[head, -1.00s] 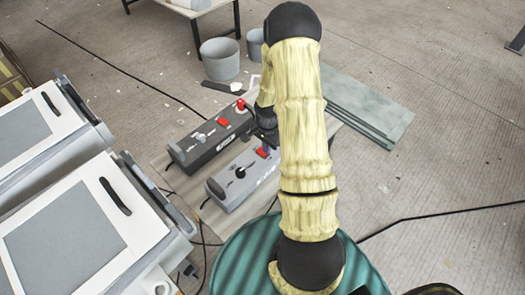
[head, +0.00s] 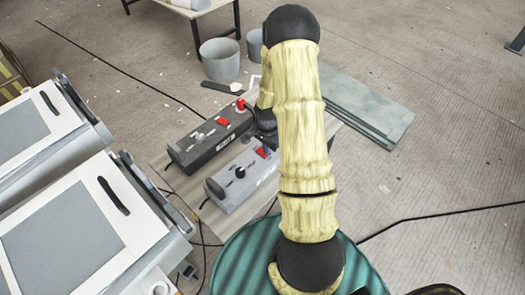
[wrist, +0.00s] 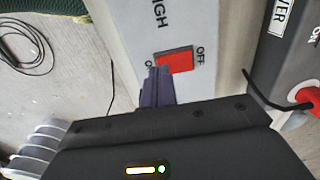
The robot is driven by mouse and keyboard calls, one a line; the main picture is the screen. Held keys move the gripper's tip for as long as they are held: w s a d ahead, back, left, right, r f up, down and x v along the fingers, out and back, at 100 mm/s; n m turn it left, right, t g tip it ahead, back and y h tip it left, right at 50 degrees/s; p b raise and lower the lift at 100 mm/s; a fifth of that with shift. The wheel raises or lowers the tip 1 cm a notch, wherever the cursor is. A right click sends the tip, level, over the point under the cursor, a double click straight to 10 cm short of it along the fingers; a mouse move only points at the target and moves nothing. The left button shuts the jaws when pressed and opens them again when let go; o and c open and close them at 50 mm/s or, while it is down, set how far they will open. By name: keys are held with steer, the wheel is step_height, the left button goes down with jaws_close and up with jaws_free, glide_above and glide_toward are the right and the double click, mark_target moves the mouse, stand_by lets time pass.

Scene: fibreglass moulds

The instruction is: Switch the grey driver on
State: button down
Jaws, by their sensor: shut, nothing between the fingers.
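The grey driver (head: 230,185) is a light grey box on a board in the head view, with a black knob and a red switch (head: 263,152). In the wrist view its grey face (wrist: 205,25) fills the upper middle, and the red rocker switch (wrist: 176,62) lies between the marks ON and OFF. My gripper (wrist: 158,72) is shut and empty. Its purple-grey fingertips are at the switch's ON side edge, touching or very close; I cannot tell which. They partly cover the ON mark. In the head view my arm hides the gripper tips and the driver's far end.
A dark grey driver (head: 205,140) with red controls stands beside the grey one; its edge shows at right in the wrist view (wrist: 290,60). White-framed machines (head: 70,235) stand at left. Flat greenish slabs (head: 365,105) lie at right. Black cables cross the floor.

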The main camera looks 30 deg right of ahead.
steer(key=shift+f, duration=0.3)
steer(key=shift+r+p, duration=2.45)
steer(key=shift+r, duration=1.1)
steer(key=s+a+r+n+t, duration=0.1)
steer(key=s+a+r+n, duration=0.5)
steer(key=r, duration=0.4)
steer(key=s+a+r+n+t, duration=0.1)
steer(key=s+a+r+n, duration=0.5)
steer(key=r, duration=0.5)
steer(key=shift+s+a+r+n+t, duration=0.3)
steer(key=shift+a+n, duration=0.45)
steer(key=shift+n, duration=0.25)
